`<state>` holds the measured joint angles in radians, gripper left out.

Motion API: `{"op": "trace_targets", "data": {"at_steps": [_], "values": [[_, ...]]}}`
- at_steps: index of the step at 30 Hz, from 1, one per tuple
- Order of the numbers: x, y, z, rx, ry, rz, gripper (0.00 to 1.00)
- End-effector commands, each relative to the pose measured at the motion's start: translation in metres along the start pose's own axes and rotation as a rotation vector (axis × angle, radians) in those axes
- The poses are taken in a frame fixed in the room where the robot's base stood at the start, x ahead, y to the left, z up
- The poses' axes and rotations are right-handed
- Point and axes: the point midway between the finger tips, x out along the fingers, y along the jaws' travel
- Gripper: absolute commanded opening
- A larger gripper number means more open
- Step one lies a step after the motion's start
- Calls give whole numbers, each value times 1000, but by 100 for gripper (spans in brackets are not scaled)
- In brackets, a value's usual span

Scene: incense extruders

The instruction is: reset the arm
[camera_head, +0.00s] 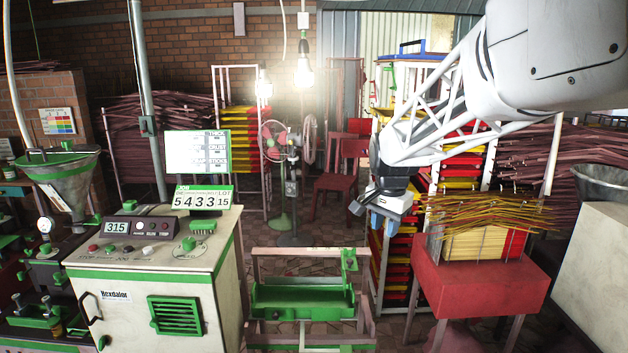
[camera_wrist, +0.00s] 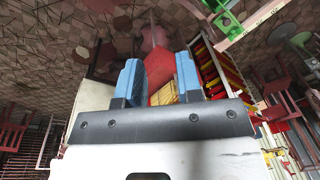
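My white arm reaches in from the upper right of the head view. My gripper (camera_head: 367,212) hangs at its end, left of the red stool and behind and above the green tray. In the wrist view my gripper (camera_wrist: 158,78) shows two blue fingers set well apart. Nothing shows held between them. The red stool and the box of sticks appear beyond the fingers, apart from them.
A red stool (camera_head: 480,290) carries a box of yellow incense sticks (camera_head: 475,244). A green tray (camera_head: 302,300) stands on a low frame. A white control cabinet (camera_head: 165,262) is at left. Tall racks of red and yellow trays (camera_head: 395,262) stand behind my gripper.

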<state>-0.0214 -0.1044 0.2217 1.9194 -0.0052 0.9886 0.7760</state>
Motion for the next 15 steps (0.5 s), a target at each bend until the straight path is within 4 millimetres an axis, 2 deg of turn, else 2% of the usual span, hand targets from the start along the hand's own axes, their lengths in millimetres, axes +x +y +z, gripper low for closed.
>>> {"op": "trace_targets", "data": {"at_steps": [6,15], "values": [[-19,44,40,-115,17,-13,33],[-32,102,96,-278,40,-25,33]]}}
